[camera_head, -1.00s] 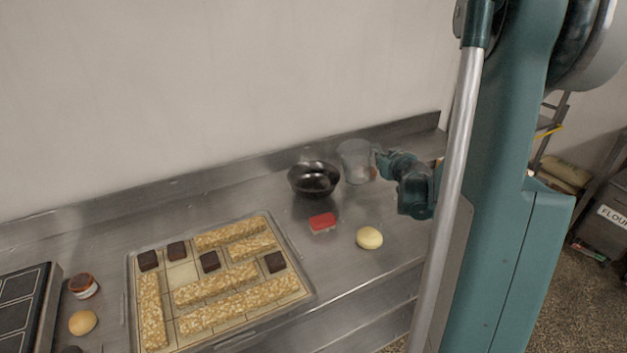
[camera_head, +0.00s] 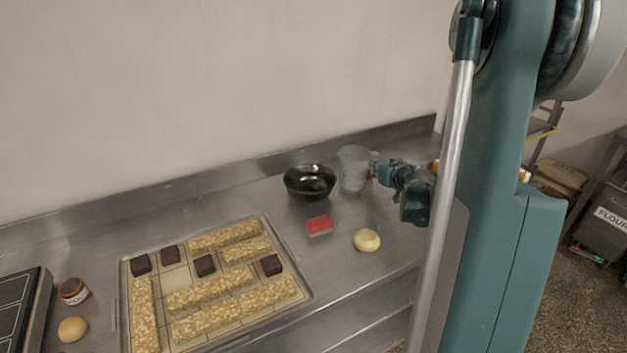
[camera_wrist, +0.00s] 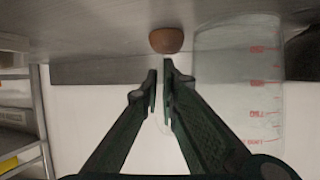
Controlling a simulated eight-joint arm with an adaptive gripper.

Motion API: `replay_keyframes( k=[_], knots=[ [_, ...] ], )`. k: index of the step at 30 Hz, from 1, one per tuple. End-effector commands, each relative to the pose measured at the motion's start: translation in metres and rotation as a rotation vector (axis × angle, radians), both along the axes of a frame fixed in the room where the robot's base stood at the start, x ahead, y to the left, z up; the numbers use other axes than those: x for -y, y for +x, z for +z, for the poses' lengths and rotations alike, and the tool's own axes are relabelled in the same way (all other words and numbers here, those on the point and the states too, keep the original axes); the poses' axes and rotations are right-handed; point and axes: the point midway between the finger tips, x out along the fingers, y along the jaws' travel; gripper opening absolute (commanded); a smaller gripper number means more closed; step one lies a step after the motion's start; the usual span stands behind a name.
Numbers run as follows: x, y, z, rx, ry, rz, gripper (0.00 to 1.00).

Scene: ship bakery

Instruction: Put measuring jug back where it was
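The measuring jug (camera_head: 352,170) is clear with red markings and stands upright at the back of the steel counter, right of the black bowl. In the wrist view the jug (camera_wrist: 238,85) fills the right side. My gripper (camera_head: 374,168) is at the jug's right side, by its handle. In the wrist view my gripper's fingertips (camera_wrist: 160,80) are close together, with a thin, pale, see-through strip between them that looks like the handle. Whether the jug's base touches the counter is hard to tell.
The black bowl (camera_head: 310,182) is close left of the jug. A red-topped block (camera_head: 319,226) and a pale dough ball (camera_head: 367,240) lie in front. A small brown pot (camera_wrist: 166,40) is beyond my fingertips. A tray (camera_head: 308,290) of bars and dark squares lies left.

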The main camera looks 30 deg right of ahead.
Motion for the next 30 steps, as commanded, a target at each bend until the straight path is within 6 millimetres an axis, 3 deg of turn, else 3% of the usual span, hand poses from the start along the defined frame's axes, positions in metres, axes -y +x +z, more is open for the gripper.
replay_keyframes(
  k=[11, 30],
  knots=[
    [0.011, -0.023, 0.014, 0.000, -0.002, -0.020, 0.00],
    [0.053, -0.152, 0.081, 0.001, -0.001, -0.126, 0.00]
  ],
)
